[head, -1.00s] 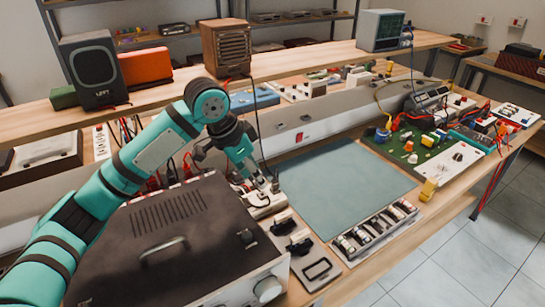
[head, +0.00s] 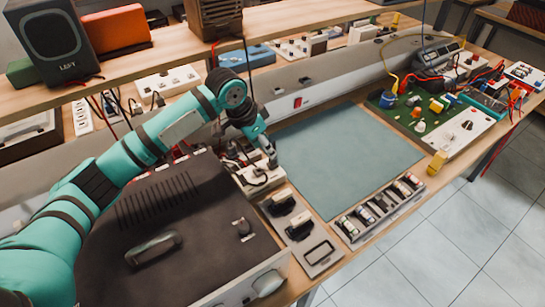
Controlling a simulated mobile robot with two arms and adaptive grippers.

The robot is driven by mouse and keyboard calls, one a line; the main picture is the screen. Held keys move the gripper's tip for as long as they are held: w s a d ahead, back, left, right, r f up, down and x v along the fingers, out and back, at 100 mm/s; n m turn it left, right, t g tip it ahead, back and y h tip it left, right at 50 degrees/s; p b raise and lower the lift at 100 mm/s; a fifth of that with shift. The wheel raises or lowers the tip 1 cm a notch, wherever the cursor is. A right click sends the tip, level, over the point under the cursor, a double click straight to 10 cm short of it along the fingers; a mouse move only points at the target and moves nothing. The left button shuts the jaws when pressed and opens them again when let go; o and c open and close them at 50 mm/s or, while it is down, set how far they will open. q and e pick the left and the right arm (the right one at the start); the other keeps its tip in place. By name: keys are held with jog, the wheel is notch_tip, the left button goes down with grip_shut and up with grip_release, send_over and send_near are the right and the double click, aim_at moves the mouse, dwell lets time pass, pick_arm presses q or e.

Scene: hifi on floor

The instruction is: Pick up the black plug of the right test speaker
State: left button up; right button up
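My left gripper (head: 270,160) points down over a white socket block (head: 262,182) beside the grey box. Its fingers are small and seen end-on, so I cannot tell whether they are open or shut or hold anything. A small black plug-like shape (head: 257,176) sits on the block just below the fingertips; touching or apart is unclear. A black cable (head: 247,75) hangs from the wooden speaker (head: 214,14) down behind my arm. The other speaker (head: 50,45), marked LEFT, stands on the shelf at the left. My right gripper is out of view.
A large dark grey amplifier-like box (head: 165,225) fills the near left. A blue-green mat (head: 345,155) lies clear to the right of the gripper. A holder with black parts (head: 300,232) and a tray of small parts (head: 380,205) stand in front. A green circuit board (head: 410,118) is at right.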

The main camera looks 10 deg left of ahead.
aim_at(273, 160)
pick_arm(q)
jog(key=shift+p+x, duration=0.55)
jog(key=shift+x, duration=2.75)
jog(key=shift+w+a, duration=0.15)
jog(key=shift+a, duration=0.05)
grip_shut()
